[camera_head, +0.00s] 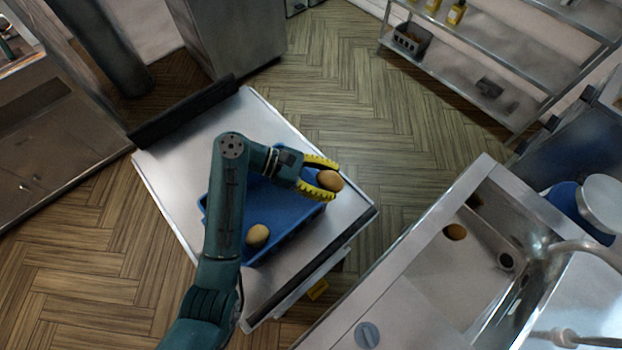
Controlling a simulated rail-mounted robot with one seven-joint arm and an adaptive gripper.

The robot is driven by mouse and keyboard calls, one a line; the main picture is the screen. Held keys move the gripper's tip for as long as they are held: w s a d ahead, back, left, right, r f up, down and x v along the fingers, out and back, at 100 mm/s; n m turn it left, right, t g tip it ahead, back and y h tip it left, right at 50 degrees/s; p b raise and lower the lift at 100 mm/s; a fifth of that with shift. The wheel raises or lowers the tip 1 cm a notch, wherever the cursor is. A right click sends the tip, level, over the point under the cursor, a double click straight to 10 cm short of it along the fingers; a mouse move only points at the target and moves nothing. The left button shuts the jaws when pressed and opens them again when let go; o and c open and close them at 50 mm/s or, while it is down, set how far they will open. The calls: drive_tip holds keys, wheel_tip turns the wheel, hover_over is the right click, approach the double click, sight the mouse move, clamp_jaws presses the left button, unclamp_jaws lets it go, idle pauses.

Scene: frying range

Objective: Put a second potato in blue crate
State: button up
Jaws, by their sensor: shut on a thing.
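My gripper (326,178) has yellow fingers and is shut on a brown potato (330,180), held at the right side of the blue crate, apparently above its right rim. The blue crate (290,222) stands on a metal table, partly hidden behind my arm. Another potato (257,235) lies in the crate at its near left end. A further potato (455,232) lies in the metal sink on the right.
The metal table (180,160) has bare room to the left of the crate and a dark raised edge at the back left. The sink counter (395,300) stands at the lower right, with a faucet (580,248). A metal shelf rack (470,70) stands at the back right.

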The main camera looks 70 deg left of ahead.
drive_tip(key=s+a+r+n+t+y, duration=0.1)
drive_tip(key=s+a+r, duration=0.25)
drive_tip(key=a, duration=0.25)
wheel_tip(320, 180, down, 11)
drive_tip(key=p, duration=0.1)
drive_tip(key=shift+s+r+p, duration=0.15)
drive_tip(key=shift+s+p, duration=0.15)
drive_tip(key=shift+s, duration=0.1)
drive_tip(key=shift+d, duration=0.15)
drive_tip(key=shift+f+b, duration=0.4)
drive_tip(key=shift+b, duration=0.1)
